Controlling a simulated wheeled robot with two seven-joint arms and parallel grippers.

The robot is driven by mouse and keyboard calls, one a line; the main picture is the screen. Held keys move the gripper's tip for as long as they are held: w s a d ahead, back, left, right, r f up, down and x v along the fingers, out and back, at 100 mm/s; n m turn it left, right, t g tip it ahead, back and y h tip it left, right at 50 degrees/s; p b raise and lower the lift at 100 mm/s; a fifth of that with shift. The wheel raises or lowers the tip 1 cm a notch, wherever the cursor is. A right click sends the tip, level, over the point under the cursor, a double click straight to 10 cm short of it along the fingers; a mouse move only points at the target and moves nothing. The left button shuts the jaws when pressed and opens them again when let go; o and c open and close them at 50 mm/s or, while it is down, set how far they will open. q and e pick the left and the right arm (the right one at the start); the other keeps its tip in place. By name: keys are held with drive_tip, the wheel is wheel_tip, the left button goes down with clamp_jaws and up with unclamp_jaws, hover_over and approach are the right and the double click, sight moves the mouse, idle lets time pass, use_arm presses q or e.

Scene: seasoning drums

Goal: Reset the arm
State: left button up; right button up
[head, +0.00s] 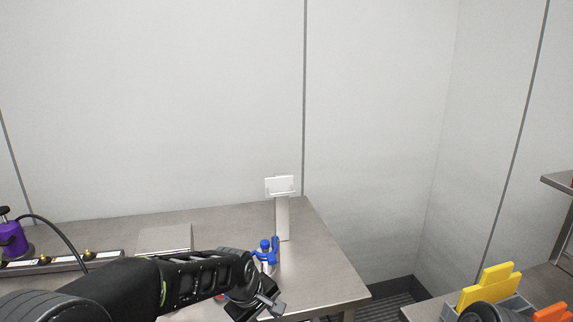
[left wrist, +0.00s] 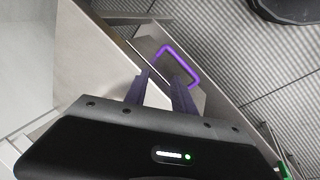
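My left arm reaches in from the left in the head view, low over the front of the table (head: 330,275). My left gripper (head: 268,300) is at the table's front edge, in front of a blue-capped bottle (head: 265,246). In the left wrist view its two dark fingers (left wrist: 163,80) stand apart with nothing held between them. A purple loop (left wrist: 180,50) shows beyond the fingertips; I cannot tell whether it is near them. My right gripper is not in view.
A white stand (head: 281,187) rises behind the bottle. A power strip (head: 60,262) and a purple object (head: 12,240) are at the left. A grey box with yellow pieces (head: 490,286) sits on the right-hand table. A floor gap separates the tables.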

use_arm(q)
drive_tip(key=s+f+m+h, duration=0.1)
drive_tip(key=s+f+m, duration=0.35)
drive_tip(key=f, duration=0.55)
drive_tip(key=s+f+m, duration=0.3)
drive_tip(key=s+f, duration=0.2)
drive_tip(key=f, duration=0.5)
drive_tip(key=s+f+g, duration=0.1)
drive_tip(key=s+f, duration=0.2)
drive_tip(key=s, duration=0.4)
drive_tip(key=s+a+f+g, duration=0.1)
drive_tip(key=s+f, duration=0.3)
drive_tip(key=s, duration=0.3)
drive_tip(key=s+a+f+g+h, duration=0.1)
drive_tip(key=s+f, duration=0.2)
drive_tip(key=s, duration=0.4)
drive_tip(key=shift+s+a+f+n, duration=0.15)
drive_tip(key=shift+a+f+n, duration=0.05)
drive_tip(key=shift+n, duration=0.25)
